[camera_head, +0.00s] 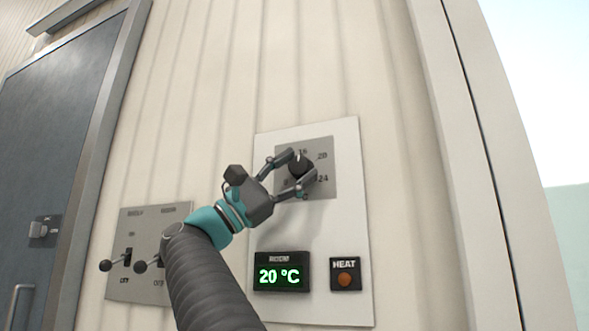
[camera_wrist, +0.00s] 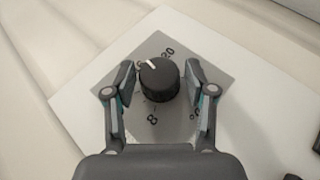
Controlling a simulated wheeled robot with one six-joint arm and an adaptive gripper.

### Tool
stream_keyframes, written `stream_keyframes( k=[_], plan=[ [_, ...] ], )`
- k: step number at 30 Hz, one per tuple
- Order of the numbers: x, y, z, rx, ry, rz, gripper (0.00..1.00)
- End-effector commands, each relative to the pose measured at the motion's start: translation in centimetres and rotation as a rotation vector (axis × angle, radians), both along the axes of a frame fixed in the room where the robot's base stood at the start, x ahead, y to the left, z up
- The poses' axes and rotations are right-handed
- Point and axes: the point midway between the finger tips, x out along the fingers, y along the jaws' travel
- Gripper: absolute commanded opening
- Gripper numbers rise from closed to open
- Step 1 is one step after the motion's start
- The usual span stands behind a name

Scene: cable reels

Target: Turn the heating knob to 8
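The heating knob (camera_head: 300,166) is a black round knob with a white pointer line, on a grey dial plate (camera_head: 322,187) marked with numbers. In the head view its pointer is up, near the 16. In the wrist view the knob (camera_wrist: 160,82) shows the pointer toward the upper left; the 8 is below the knob. My gripper (camera_head: 301,166) is open at the dial, with one finger on each side of the knob. The wrist view of my gripper (camera_wrist: 160,73) shows a small gap between each finger and the knob.
Below the dial, on the white panel (camera_head: 350,222), are a green display (camera_head: 280,276) reading 20 °C and a HEAT lamp (camera_head: 345,279), dull orange. A switch plate (camera_head: 150,218) with levers is left, partly behind my arm. A blue-grey door (camera_head: 60,130) stands further left.

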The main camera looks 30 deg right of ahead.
Motion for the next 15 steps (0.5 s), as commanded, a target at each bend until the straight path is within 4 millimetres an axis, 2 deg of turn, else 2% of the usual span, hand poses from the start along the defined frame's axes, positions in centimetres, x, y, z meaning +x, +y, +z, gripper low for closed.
stream_keyframes(
  k=[1,4,5,15],
  plan=[
    [0.00,0.01,-0.01,0.000,0.000,0.000,0.34],
    [0.00,0.01,-0.01,0.000,0.000,0.000,0.09],
    [0.00,0.01,-0.01,0.000,0.000,0.000,0.07],
    [-0.10,-0.04,-0.45,-0.026,0.033,0.001,0.07]
  ],
)
